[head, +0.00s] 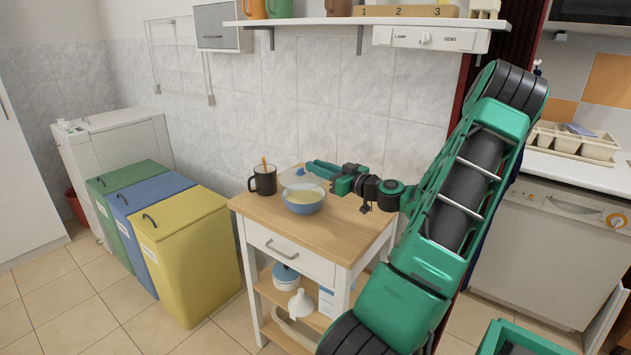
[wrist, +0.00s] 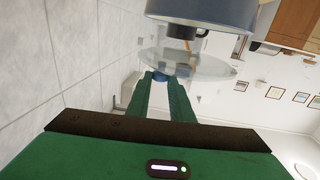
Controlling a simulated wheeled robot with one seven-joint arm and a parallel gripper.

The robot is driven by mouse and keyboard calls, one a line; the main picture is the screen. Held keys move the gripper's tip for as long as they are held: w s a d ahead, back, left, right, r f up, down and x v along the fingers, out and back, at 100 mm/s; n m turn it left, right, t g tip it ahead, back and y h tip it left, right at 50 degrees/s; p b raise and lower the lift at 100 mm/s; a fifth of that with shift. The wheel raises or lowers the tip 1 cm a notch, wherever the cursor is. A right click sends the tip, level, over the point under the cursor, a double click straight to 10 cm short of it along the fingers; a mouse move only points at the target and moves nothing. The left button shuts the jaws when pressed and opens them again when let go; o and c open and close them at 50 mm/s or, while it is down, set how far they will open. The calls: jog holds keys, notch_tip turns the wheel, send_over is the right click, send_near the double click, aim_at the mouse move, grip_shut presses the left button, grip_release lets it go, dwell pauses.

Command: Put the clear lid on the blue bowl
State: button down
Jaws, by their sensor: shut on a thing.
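The blue bowl (head: 304,205) stands upright on the wooden top of a small cart, with something pale yellow inside. Its side also shows at the top edge of the wrist view (wrist: 210,12). My gripper (head: 309,168) reaches in from the right, just behind the bowl, and is shut on the small blue knob of the clear lid (head: 289,179). In the wrist view my gripper (wrist: 160,78) pinches that knob, and the clear lid (wrist: 205,66) spreads beyond the fingertips, apart from the bowl. The lid's exact height above the cart top is hard to tell.
A black mug (head: 264,181) with an orange stick stands left of the bowl, close to the lid. The cart top (head: 335,228) is clear in front and to the right. A tiled wall (head: 330,110) rises behind; a shelf (head: 350,22) hangs above. Colored bins (head: 185,250) stand left.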

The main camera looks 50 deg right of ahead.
aim_at(320, 179)
jog(key=shift+f, duration=1.95)
jog(key=shift+f, duration=0.15)
jog(key=c, duration=1.6)
grip_release()
jog(key=shift+o, duration=0.2)
jog(key=shift+s, duration=0.25)
jog(key=s, duration=1.1)
jog(key=shift+s+a, duration=0.2)
jog(key=shift+s, duration=0.05)
